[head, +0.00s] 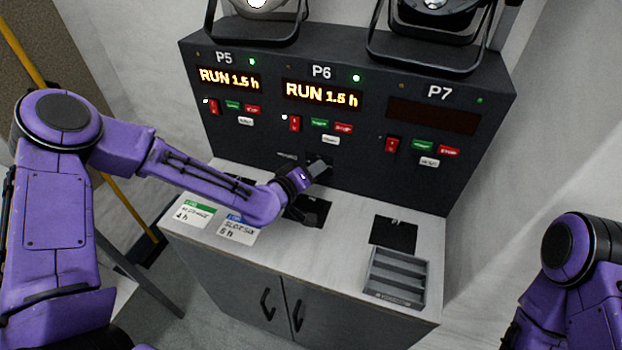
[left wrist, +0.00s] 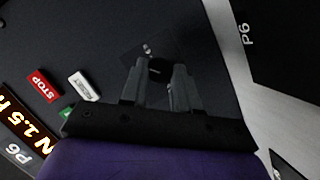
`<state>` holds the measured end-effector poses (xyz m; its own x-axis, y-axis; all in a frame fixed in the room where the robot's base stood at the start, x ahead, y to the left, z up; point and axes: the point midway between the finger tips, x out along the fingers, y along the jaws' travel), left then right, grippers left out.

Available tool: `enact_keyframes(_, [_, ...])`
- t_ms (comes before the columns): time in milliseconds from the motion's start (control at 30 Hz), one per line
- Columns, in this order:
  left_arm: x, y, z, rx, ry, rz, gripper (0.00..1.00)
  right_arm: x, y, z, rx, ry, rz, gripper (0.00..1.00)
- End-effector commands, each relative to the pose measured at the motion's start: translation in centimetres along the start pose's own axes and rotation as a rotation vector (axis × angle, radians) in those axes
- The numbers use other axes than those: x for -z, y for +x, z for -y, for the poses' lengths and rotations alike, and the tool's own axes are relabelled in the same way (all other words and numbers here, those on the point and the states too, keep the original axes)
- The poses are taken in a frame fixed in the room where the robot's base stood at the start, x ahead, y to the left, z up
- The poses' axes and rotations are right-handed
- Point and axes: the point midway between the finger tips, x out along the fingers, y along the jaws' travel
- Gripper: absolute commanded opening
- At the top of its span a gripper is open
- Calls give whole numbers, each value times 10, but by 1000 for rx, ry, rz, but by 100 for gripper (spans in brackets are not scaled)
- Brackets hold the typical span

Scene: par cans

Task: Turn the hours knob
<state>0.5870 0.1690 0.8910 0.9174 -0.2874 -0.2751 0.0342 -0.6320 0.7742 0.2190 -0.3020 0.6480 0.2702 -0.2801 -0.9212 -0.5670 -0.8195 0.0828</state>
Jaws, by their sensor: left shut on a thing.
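The hours knob, small and dark, shows in the left wrist view (left wrist: 158,68) on the black panel below the P6 buttons. My left gripper (head: 319,167) reaches the panel under P6; in the left wrist view its two grey fingers (left wrist: 160,80) stand on either side of the knob and are shut on it. In the head view the gripper and wrist hide most of the knob. The P6 display (head: 322,94) reads RUN 1.5 h, with a green light lit above it. My right arm shows at the lower right; its gripper is out of view.
The P5 display (head: 230,79) also reads RUN 1.5 h; the P7 display (head: 432,116) is dark. A grey slotted tray (head: 397,278) and cards (head: 194,211) lie on the pale countertop (head: 345,235). Lamps stand on top of the panel.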

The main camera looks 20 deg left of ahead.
Motion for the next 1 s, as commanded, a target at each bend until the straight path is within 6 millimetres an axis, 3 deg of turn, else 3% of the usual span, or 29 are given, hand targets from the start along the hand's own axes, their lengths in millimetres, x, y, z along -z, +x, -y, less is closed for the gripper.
enact_keyframes(33, [-3, 2, 7, -15, -43, 0, 0, -5, 13, 1, 0, 0, 0, 43])
enact_keyframes(600, [-5, 3, 12, -213, -533, 30, 0, -39, 94, 8, 0, 0, 0, 43])
enact_keyframes(1000, [-4, 2, 10, -300, -754, 46, 0, -55, 134, 12, 0, 0, 0, 43])
